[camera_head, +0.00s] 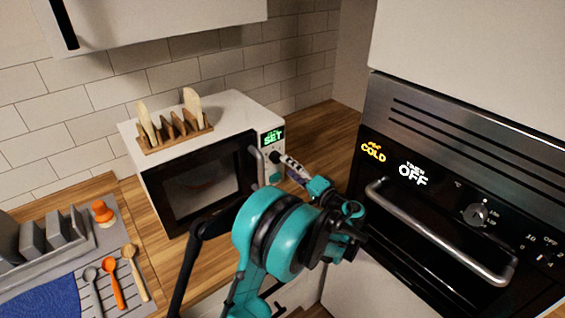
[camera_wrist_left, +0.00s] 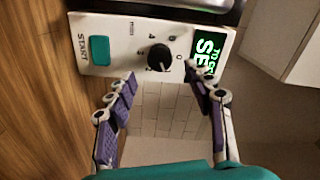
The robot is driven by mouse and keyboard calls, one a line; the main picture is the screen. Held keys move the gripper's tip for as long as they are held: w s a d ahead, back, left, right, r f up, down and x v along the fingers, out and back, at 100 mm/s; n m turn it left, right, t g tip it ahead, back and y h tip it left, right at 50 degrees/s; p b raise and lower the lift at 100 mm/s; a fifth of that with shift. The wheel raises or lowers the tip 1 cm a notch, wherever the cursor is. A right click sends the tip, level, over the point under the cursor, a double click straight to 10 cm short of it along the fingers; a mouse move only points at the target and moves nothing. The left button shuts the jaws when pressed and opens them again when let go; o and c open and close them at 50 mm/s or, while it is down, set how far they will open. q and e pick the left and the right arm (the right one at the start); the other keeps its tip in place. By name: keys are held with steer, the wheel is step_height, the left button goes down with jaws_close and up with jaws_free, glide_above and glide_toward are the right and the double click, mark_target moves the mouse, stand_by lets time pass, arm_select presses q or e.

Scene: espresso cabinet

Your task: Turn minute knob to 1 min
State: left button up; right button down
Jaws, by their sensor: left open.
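The microwave (camera_head: 215,150) stands on the wooden counter with its door shut. Its panel has a green lit display (camera_wrist_left: 207,50) with "SET" readable and a teal START button (camera_wrist_left: 99,50). The black round minute knob (camera_wrist_left: 158,57) sits between them in the left wrist view, with "min", "4" and "0" printed near it. Which mark it points at, I cannot tell. My left gripper (camera_wrist_left: 163,80) is open, its two purple fingers either side of the knob and apart from it. In the head view the left gripper (camera_head: 291,168) is at the panel and partly hides it. My right gripper is not in view.
An oven (camera_head: 440,215) with a long bar handle stands close on the right. A wooden rack (camera_head: 177,133) with boards is on top of the microwave. Spoons (camera_head: 115,280) and a grey dish rack (camera_head: 50,250) are at the left. A wall cabinet hangs above.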

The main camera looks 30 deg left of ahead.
arm_select(q)
steer(key=v, duration=0.6)
stand_by(0.3)
